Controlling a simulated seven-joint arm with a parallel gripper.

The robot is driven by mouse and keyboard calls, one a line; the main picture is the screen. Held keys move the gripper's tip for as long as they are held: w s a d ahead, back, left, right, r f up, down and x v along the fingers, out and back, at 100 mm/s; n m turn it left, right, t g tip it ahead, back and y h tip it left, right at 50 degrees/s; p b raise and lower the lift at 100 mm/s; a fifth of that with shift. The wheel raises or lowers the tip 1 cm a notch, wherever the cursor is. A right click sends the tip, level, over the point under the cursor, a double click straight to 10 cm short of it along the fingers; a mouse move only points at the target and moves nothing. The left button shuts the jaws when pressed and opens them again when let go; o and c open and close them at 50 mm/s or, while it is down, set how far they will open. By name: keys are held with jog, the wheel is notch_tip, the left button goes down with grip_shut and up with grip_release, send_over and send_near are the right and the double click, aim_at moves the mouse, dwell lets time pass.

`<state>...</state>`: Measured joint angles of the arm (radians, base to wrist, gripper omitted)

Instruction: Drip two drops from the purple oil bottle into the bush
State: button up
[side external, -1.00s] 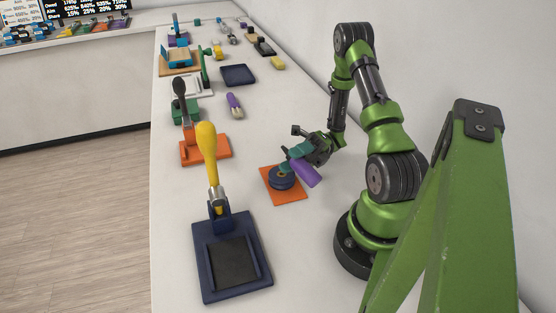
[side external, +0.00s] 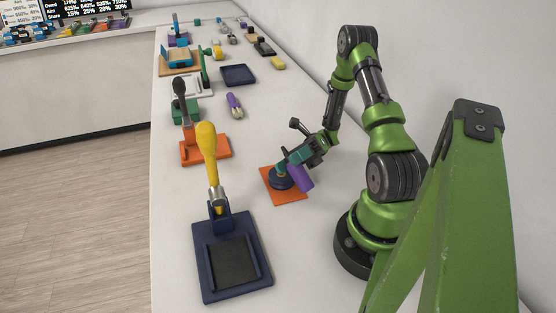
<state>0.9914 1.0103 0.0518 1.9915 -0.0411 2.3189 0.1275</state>
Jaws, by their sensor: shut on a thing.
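The purple oil bottle (side external: 300,178) is in my gripper (side external: 298,158), which is shut on it. The bottle is tilted, its purple body hanging to the lower right of the fingers. A teal narrow part (side external: 282,167) lies at the upper left of the bottle, just over the bush; I cannot tell whether it touches. The bush (side external: 279,183) is a dark blue round piece on an orange square plate (side external: 293,197). Its opening is largely hidden by the teal part. No drop can be made out.
A yellow-handled tool (side external: 207,150) stands in a dark blue holder (side external: 202,268) at the front. An orange stand (side external: 218,150) and a purple-handled item (side external: 234,104) lie farther back. The white bench is clear between the plate and the blue holder.

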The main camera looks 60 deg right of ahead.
jog(key=shift+r, duration=3.5)
jog(key=shift+n, duration=0.4)
jog(key=n, duration=0.2)
jog(key=n+g, duration=0.1)
jog(key=n, duration=0.2)
jog(key=shift+g+h, duration=0.3)
jog(key=shift+h, duration=0.1)
jog(key=n+h, duration=0.1)
jog(key=n, duration=0.4)
